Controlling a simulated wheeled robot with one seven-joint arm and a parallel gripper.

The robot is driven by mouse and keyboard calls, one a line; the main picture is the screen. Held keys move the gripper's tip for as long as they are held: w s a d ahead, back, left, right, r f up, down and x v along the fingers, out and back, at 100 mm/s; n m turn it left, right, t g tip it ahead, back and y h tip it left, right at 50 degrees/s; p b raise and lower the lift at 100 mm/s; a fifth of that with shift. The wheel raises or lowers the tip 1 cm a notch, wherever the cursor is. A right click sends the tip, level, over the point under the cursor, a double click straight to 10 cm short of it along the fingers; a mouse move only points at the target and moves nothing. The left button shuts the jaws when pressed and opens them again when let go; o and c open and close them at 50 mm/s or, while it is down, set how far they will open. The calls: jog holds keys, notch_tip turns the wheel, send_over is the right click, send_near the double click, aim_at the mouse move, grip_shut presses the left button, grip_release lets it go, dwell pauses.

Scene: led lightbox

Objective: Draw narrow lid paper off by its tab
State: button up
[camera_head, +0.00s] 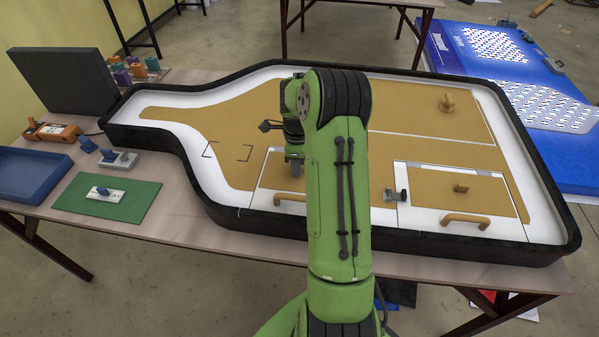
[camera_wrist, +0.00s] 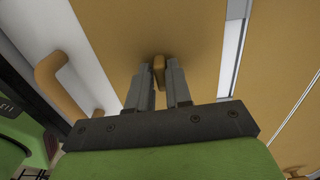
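The bottle-shaped lightbox (camera_head: 205,166) with a black rim lies on the table. Its tan lid papers lie flat inside. My gripper (camera_head: 294,170) is low over the front middle section, left of my green forearm. In the wrist view my gripper (camera_wrist: 160,68) has its two fingers close on either side of a small tan tab (camera_wrist: 159,76). The tab fills the gap between the fingertips and stands on the tan paper (camera_wrist: 205,38). In the head view my arm hides this tab and much of that section. Another tan tab (camera_head: 460,188) stands on the front right paper.
Tan handles sit at the front, one left of my arm (camera_head: 290,198) and one right (camera_head: 466,219). A small dark clamp-like part (camera_head: 395,195) stands between sections. A tan knob (camera_head: 447,103) stands at the back right. A green mat (camera_head: 140,207) and blue tray (camera_head: 33,172) lie left.

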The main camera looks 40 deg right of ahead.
jog(key=shift+f, duration=0.15)
grip_shut()
jog(key=shift+r+p, duration=0.3)
notch_tip(320, 180, up, 14)
jog(key=p, duration=1)
jog(key=shift+r, duration=0.15)
jog(key=shift+w, duration=0.1)
dwell(0.4)
